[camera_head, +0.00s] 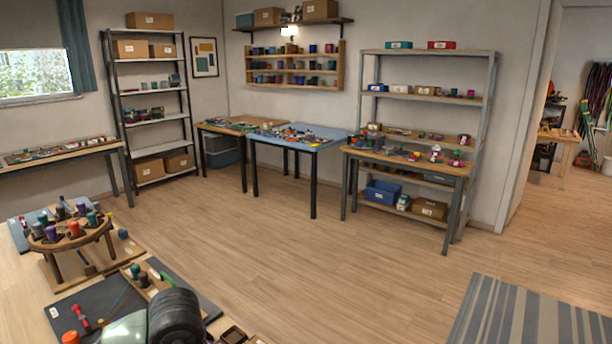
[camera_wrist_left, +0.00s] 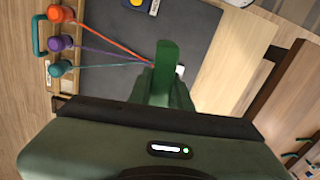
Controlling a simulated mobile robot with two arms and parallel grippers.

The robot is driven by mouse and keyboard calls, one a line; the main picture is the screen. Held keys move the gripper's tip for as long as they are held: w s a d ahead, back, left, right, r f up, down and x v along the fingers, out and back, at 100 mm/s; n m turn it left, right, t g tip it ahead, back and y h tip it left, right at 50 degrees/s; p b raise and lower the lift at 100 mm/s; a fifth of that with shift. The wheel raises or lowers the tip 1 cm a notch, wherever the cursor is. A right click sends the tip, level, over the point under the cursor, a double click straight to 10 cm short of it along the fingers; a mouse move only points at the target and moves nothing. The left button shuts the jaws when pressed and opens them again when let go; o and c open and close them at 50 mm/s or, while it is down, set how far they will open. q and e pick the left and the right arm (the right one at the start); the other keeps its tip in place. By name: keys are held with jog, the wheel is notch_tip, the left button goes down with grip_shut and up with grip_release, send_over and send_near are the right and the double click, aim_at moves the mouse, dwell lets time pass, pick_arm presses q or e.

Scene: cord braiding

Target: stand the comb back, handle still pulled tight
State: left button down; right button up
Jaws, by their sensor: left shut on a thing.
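An orange cord (camera_wrist_left: 105,36), a purple cord (camera_wrist_left: 108,54) and a teal cord (camera_wrist_left: 110,66) run straight and converge at the handle. They come from orange (camera_wrist_left: 55,13), purple (camera_wrist_left: 57,43) and teal (camera_wrist_left: 60,67) bobbins on a wooden strip. In the head view, my left wrist hides the handle. I cannot pick out the comb with certainty. My right gripper is not in view.
A round wooden stand (camera_head: 72,238) with several weighted bobbins stands at the left of the near table. A red-handled tool (camera_head: 80,318) lies on the dark mat. A small brown tray (camera_head: 233,335) is near the table edge. Open floor lies beyond.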

pick_arm(q)
jog(key=s+m, duration=0.1)
jog(key=m, duration=0.3)
jog(key=s+a+m+b, duration=0.1)
jog(key=s+m, duration=0.1)
jog(key=m, duration=0.2)
jog(key=s+r+m+b, duration=0.1)
jog(key=s+m, duration=0.1)
jog(key=m, duration=0.1)
jog(key=shift+a+m, duration=0.4)
jog(key=shift+w, duration=0.1)
